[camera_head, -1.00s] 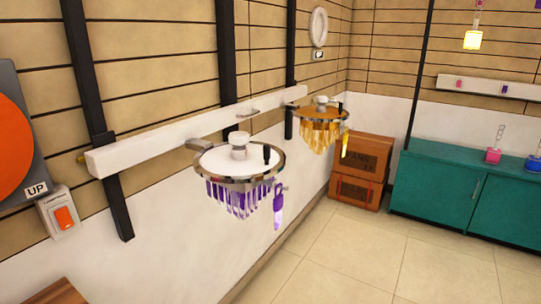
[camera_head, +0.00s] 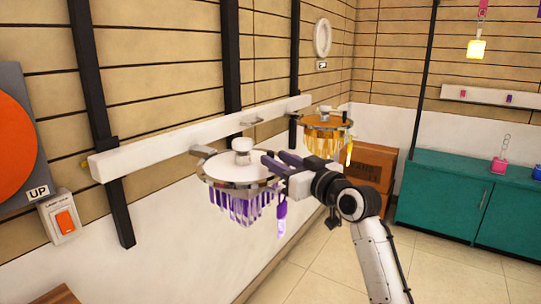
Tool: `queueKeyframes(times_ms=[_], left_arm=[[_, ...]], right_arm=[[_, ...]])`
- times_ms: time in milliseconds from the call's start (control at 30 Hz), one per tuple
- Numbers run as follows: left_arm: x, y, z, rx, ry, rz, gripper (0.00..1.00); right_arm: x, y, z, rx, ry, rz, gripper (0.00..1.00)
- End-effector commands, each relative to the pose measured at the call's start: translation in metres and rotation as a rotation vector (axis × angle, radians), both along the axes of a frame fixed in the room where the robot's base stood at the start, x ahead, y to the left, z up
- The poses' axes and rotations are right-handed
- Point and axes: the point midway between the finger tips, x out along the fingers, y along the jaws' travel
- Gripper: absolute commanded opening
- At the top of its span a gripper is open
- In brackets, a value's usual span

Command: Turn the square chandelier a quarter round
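The nearer chandelier (camera_head: 212,165) hangs from the wall beam, with a white top, a metal rim that looks round, and purple crystals. A purple pendant (camera_head: 282,220) hangs at its right side. Behind it is an amber chandelier (camera_head: 325,122), whose rim also looks round. I cannot make out a clearly square one. My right gripper (camera_head: 274,160) is at the right edge of the nearer chandelier's top, its two dark purple fingers apart. The black upright peg on that rim is hidden by the fingers, and contact cannot be told. My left gripper is not in view.
A white beam (camera_head: 165,144) on black posts runs along the wall. An orange-button switch (camera_head: 63,220) and an "UP" sign (camera_head: 38,192) are at left. Brown boxes (camera_head: 372,165) and a teal cabinet (camera_head: 440,195) stand behind. A yellow lamp (camera_head: 476,48) hangs upper right.

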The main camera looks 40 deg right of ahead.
Motion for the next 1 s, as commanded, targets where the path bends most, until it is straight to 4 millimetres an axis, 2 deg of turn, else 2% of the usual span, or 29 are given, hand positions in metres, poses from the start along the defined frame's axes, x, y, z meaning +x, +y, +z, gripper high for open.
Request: queueKeyframes(times_ms=[33,200,567,600,800,1000], left_arm=[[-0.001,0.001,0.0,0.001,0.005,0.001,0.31],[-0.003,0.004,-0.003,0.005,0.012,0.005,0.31],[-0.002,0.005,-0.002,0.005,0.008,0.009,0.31],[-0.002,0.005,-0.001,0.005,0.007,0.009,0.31],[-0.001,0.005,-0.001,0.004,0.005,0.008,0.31],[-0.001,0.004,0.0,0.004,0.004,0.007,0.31]], right_arm=[[0.009,0.0,0.001,0.003,0.001,0.001,0.32],[0.029,0.0,0.0,0.001,0.001,0.0,0.32],[0.036,0.0,-0.001,-0.002,0.0,-0.001,0.32],[0.036,0.0,-0.001,-0.001,0.001,0.0,0.31],[0.036,0.0,-0.001,-0.001,0.001,0.0,0.0],[0.036,0.0,-0.001,-0.001,0.001,0.0,0.0]])
